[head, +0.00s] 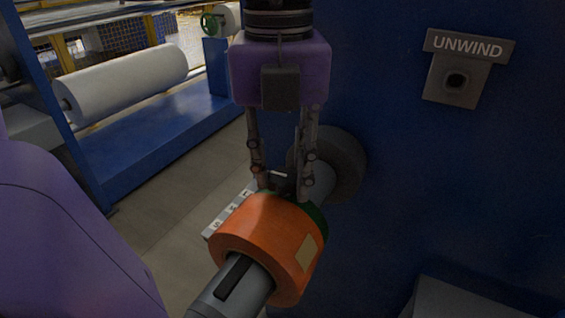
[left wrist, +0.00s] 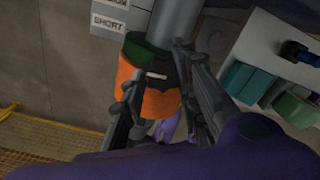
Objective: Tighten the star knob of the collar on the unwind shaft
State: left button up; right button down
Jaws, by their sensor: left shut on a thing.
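The unwind shaft (head: 232,291) is a grey bar that sticks out from the blue machine wall. An orange roll (head: 262,232) with a pale label sits around it. A green collar (head: 318,215) is around the shaft against the roll's wall-side end; it also shows in the left wrist view (left wrist: 141,50). My left gripper (head: 284,186) points down from above, its fingertips at the collar's top, shut on the dark star knob (left wrist: 163,68). The fingers and the dim light hide much of the knob. My right gripper is in neither view.
A dark round flange (head: 345,165) sits on the wall behind the collar. An UNWIND sign (head: 468,46) is at the upper right. A lettered plate (head: 228,212) lies beside the roll. A white roll (head: 125,84) stands further back left, beyond open floor.

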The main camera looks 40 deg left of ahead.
pick_arm(q)
jog(key=m+b, duration=0.1)
jog(key=m, duration=0.3)
jog(key=shift+a, duration=0.15)
jog(key=m, duration=0.4)
jog(key=shift+w+m+b, duration=0.15)
jog(key=shift+m+b, duration=0.15)
jog(key=m, duration=0.5)
jog(key=shift+w+b, duration=0.15)
jog(key=shift+b, duration=0.2)
jog(key=shift+w+m, duration=0.1)
jog(key=shift+m, duration=2.1)
jog(key=o, duration=1)
jog(key=shift+o, duration=0.2)
